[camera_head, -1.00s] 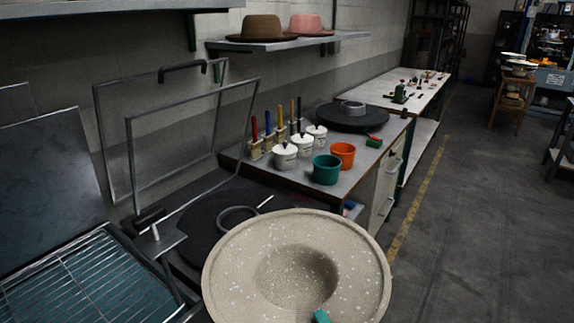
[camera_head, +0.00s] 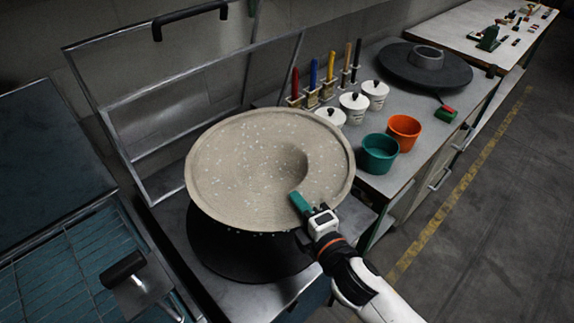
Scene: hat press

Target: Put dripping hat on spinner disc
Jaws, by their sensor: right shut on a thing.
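A wet, beige, speckled wide-brimmed hat (camera_head: 240,165) is held tilted, with the hollow of its crown facing me. Small drops hang along its lower rim. My right gripper (camera_head: 303,206), with teal fingertips, is shut on the brim at the lower right. My left gripper is not in view.
The raised guard frame (camera_head: 128,160) stands close behind the hat. A wire rack (camera_head: 75,275) is at lower left. Teal (camera_head: 380,155) and orange (camera_head: 404,132) pots, white lidded pots and brushes stand on the counter, with another black disc (camera_head: 405,72) bearing a ring.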

